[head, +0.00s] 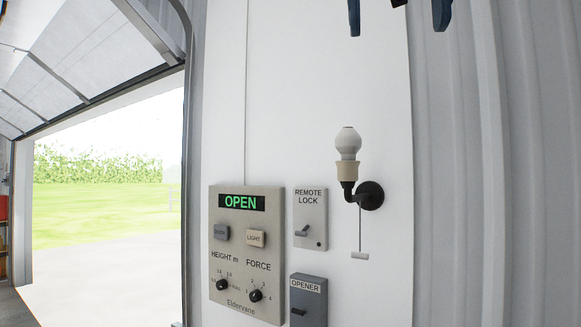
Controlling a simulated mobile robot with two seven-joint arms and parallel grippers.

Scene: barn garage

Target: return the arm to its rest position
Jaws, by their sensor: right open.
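My right gripper (398,24) shows at the top edge of the head view. My left gripper is not in view.
On the white wall panel are a control box (270,225) whose display reads OPEN, a REMOTE LOCK switch (310,228), an OPENER box (309,307) and the lamp's pull cord (360,255). At left, the raised garage door (70,50) leaves a doorway onto grass.

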